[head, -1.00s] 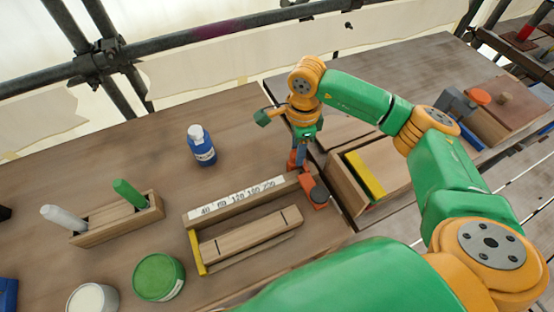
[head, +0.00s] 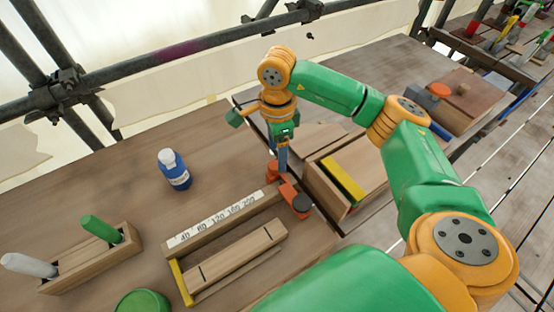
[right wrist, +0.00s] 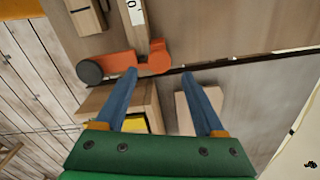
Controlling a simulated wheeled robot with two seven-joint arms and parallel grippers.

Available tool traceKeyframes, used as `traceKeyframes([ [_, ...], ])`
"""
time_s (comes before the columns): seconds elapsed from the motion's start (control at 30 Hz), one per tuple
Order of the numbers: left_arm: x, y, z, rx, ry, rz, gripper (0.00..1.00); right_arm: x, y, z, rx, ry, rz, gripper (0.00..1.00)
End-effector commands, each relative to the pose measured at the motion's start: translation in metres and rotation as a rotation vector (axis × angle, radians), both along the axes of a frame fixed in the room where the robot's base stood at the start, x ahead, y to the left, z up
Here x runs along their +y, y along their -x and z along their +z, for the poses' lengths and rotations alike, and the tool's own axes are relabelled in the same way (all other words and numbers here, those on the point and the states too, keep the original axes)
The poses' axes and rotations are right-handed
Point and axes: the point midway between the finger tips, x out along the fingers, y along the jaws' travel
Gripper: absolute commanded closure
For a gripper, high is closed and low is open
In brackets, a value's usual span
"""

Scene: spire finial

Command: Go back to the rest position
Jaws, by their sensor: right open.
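My right gripper (head: 281,160) hangs pointing down near the seam between the wooden tables, just behind an orange clamp-like piece (head: 290,194) with a dark round knob. In the right wrist view its two blue fingers (right wrist: 160,74) are apart with nothing between them. The orange piece (right wrist: 120,66) lies just past the left fingertip; I cannot tell whether they touch. My left gripper is not in view.
A wooden jig (head: 179,279) with a numbered scale lies left of the orange piece. A wooden box with a yellow strip (head: 343,181) stands right. A blue bottle (head: 174,171), a marker holder (head: 90,262) and a green-lidded jar (head: 142,303) are at left. Scaffold pipes (head: 185,48) run behind.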

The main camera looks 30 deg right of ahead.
Motion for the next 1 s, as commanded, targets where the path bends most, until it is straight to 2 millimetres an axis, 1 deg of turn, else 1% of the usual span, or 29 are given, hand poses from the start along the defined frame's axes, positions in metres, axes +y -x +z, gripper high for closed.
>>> traceKeyframes([
  [0.03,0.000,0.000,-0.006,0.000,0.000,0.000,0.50,0.000,-0.001,0.008,-0.007,-0.002,0.000,0.29],
  [0.1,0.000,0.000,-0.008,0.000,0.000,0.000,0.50,0.000,-0.001,0.021,-0.003,-0.001,-0.001,0.29],
  [0.23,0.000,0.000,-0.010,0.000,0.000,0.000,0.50,-0.001,0.000,0.035,-0.001,-0.002,-0.001,0.29],
  [0.67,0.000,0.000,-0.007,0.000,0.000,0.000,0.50,-0.001,0.000,0.039,0.001,-0.001,-0.001,0.29],
  [0.73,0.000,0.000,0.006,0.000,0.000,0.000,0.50,-0.001,0.000,0.052,0.001,-0.001,-0.001,0.29],
  [0.83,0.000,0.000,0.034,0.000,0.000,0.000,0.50,-0.001,0.000,0.080,0.001,-0.001,-0.001,0.29],
  [0.9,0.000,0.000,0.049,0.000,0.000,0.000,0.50,-0.001,0.000,0.095,0.001,-0.001,-0.001,0.29],
  [1.0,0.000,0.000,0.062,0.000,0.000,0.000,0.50,-0.001,0.000,0.108,0.001,-0.001,-0.001,0.29],
])
